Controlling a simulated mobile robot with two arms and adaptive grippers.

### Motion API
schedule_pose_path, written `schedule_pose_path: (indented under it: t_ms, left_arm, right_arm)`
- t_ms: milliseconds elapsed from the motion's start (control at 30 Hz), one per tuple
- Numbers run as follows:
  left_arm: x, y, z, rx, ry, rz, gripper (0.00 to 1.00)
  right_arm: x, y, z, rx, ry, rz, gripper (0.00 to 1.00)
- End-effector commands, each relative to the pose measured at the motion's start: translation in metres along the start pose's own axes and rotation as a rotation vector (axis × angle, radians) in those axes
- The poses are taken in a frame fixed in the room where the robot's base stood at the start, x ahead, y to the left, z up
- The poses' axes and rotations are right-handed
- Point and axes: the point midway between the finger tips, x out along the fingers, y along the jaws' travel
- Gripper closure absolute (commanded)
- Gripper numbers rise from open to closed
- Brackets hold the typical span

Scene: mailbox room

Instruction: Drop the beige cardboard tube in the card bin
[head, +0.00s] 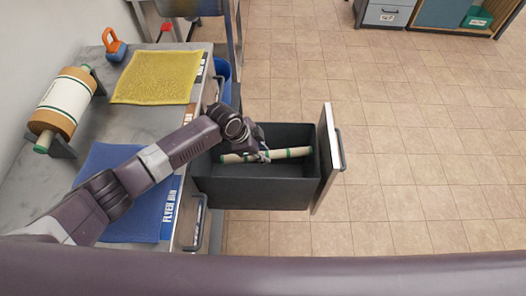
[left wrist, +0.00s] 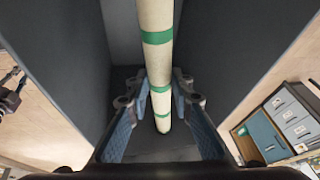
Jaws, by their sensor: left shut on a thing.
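The beige cardboard tube (head: 290,153) has green bands. My left gripper (head: 262,156) is shut on it, and the tube lies crosswise, within the outline of an open dark pull-out bin (head: 250,194). In the left wrist view the tube (left wrist: 155,18) passes between the fingers of my left gripper (left wrist: 160,97), with the dark walls of the bin (left wrist: 245,50) on both sides. I cannot tell whether the tube touches the bin floor. The label on this bin's front is not visible from here. My right gripper is not in view.
A label reading "FLYER BIN" shows on the counter edge. Tiled floor at the right is clear.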

Motion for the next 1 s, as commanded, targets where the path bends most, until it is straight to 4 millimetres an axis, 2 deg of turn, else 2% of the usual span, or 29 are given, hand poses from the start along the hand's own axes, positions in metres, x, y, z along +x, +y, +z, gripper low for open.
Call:
schedule_pose_path:
  t_ms: [333,367,533,833,1000]
  left_arm:
    - [0.002,0.0,0.0,0.0,0.001,0.0,1.0]
    - [0.002,0.0,0.0,0.0,0.001,0.0,0.76]
    - [0.002,0.0,0.0,0.0,0.001,0.0,0.59]
    - [0.0,0.0,0.001,0.0,0.0,0.0,0.59]
    - [-0.015,0.0,0.0,0.002,0.002,-0.001,0.59]
  right_arm:
    - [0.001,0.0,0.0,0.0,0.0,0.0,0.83]
    - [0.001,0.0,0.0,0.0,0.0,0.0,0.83]
    - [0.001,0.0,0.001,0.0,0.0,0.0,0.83]
    - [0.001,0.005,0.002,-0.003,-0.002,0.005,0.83]
    - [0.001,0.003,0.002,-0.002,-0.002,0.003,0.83]
